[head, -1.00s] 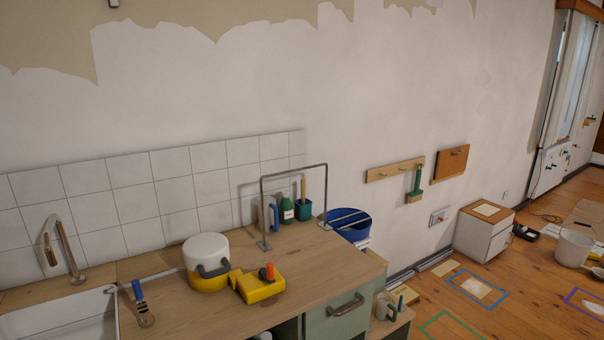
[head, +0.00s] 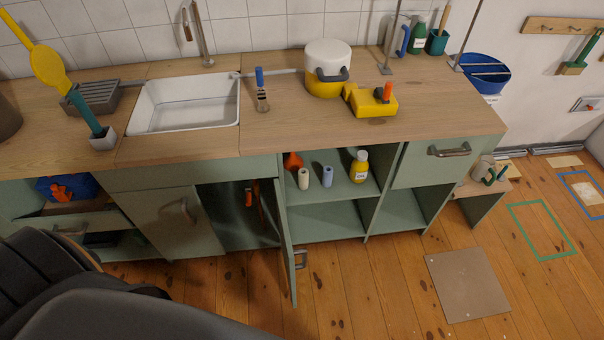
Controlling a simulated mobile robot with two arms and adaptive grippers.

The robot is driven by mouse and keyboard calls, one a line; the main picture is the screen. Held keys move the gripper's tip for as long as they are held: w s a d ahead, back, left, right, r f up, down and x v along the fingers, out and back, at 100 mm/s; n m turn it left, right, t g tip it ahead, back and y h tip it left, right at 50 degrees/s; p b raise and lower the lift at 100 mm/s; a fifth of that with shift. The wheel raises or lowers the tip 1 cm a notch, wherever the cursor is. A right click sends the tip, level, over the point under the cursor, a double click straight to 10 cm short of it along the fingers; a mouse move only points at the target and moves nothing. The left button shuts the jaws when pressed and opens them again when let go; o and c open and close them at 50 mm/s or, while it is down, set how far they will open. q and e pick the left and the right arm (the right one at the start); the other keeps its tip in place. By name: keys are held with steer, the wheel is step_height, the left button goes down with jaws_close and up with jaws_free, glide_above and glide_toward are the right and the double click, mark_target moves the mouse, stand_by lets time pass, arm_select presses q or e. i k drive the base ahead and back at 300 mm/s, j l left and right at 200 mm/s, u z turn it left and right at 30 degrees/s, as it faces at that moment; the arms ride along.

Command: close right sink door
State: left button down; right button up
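The right sink door (head: 287,245) is green and stands open under the sink. It juts out toward me and shows nearly edge-on, hinged at its right side, with its handle (head: 300,259) on the right-hand face. The dark cabinet interior (head: 235,215) behind it is exposed, with orange-handled items hanging inside. The left sink door (head: 165,220) is shut, with a curved metal handle. The white sink (head: 185,103) is set in the wooden counter above. Neither of my grippers is in view.
Open shelves (head: 330,200) with small bottles are right of the door. A grey floor plate (head: 467,285) lies farther right. A white and yellow pot (head: 328,70) stands on the counter. The wooden floor just right of the door is clear; the lower left is blocked from view.

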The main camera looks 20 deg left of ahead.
mark_target(288, 253)
steer(key=i+l, duration=0.2)
steer(key=l, duration=0.15)
steer(key=i+l, duration=0.15)
steer(key=l, duration=0.15)
steer(key=i+l+u, duration=0.1)
steer(key=l, duration=0.25)
steer(key=i+l, duration=0.3)
steer(key=l+u, duration=0.1)
steer(key=u, duration=1.85)
